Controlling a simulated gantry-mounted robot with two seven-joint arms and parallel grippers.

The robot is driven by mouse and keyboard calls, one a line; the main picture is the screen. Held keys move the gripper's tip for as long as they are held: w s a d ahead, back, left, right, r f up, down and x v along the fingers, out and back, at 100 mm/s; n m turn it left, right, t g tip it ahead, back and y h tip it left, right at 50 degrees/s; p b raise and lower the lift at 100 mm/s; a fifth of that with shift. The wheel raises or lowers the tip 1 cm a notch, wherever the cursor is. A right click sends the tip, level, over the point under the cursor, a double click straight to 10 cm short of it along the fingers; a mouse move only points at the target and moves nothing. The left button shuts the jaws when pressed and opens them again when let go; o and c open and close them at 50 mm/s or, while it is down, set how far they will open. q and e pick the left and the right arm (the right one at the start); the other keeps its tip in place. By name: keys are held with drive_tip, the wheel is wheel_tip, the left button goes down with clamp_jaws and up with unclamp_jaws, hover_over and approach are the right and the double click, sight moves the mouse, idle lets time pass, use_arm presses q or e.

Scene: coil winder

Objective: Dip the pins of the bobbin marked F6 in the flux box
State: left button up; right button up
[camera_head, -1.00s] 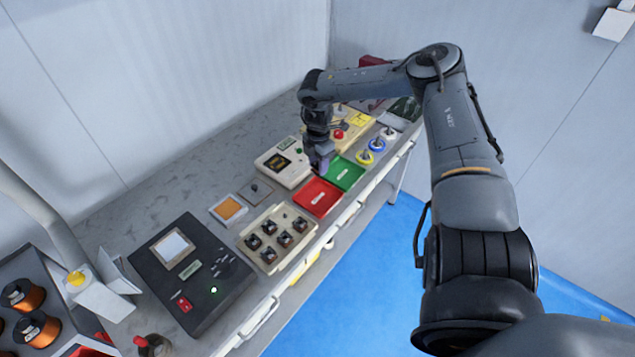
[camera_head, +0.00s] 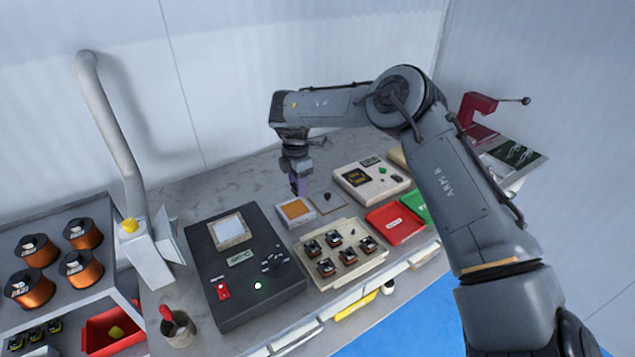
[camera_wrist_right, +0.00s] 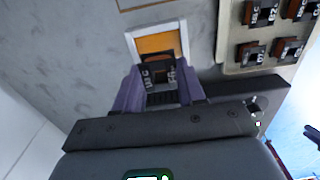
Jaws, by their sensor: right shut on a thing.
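The flux box (camera_head: 296,210) is a small pale-rimmed box with an orange inside, lying on the bench. In the right wrist view the flux box (camera_wrist_right: 158,43) lies just beyond my fingertips. My right gripper (camera_head: 299,188) points down over the back of it. In the wrist view my right gripper (camera_wrist_right: 160,85) is shut on a dark bobbin (camera_wrist_right: 158,70) with brown parts and white marks, which I cannot read surely. The bobbin overlaps the box's near part; its pins are hidden, and I cannot tell whether they touch the flux. My left gripper is out of view.
A cream tray (camera_head: 345,280) with several bobbins stands right of the box. A black machine (camera_head: 245,300) stands to the left. A flat square plate (camera_head: 327,203), a cream meter (camera_head: 371,182) and a red tray (camera_head: 394,224) lie to the right. The bench behind is clear.

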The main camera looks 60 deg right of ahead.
sight(294, 193)
drive_tip(key=shift+w+a+f, duration=0.45)
drive_tip(key=shift+a, duration=0.1)
drive_tip(key=shift+f+b, duration=0.15)
drive_tip(key=shift+b, duration=0.15)
drive_tip(key=shift+f+b, duration=0.8)
drive_tip(key=shift+f, duration=0.4)
drive_tip(key=shift+f+b, duration=0.45)
drive_tip(key=shift+f, duration=0.25)
drive_tip(key=shift+f, duration=0.3)
drive_tip(key=shift+f+b, duration=0.5)
drive_tip(key=shift+b, duration=0.15)
drive_tip(key=shift+r, duration=0.2)
